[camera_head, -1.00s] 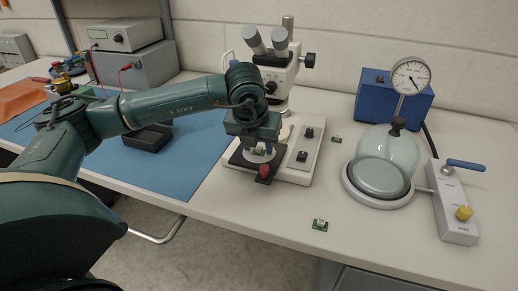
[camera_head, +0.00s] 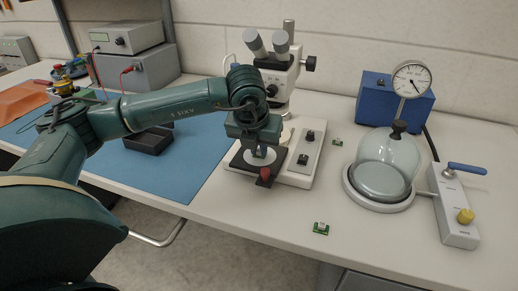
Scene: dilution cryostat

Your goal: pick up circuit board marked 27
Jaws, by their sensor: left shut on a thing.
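My left gripper (camera_head: 258,155) points down over the black stage plate of the microscope and is shut on a small circuit board, which its fingers mostly hide. A small green circuit board with a pale top (camera_head: 321,228) lies on the white bench near the front edge. Another small green board (camera_head: 337,142) lies farther back, right of the microscope base. The markings on the boards are too small to read. My right gripper is not in view.
The microscope (camera_head: 280,65) stands behind my left gripper. Right of it are a glass bell jar (camera_head: 388,160), a dial gauge (camera_head: 411,79) and a grey valve block (camera_head: 454,210). A black tray (camera_head: 148,141) sits on the blue mat (camera_head: 190,165). The bench around the front board is clear.

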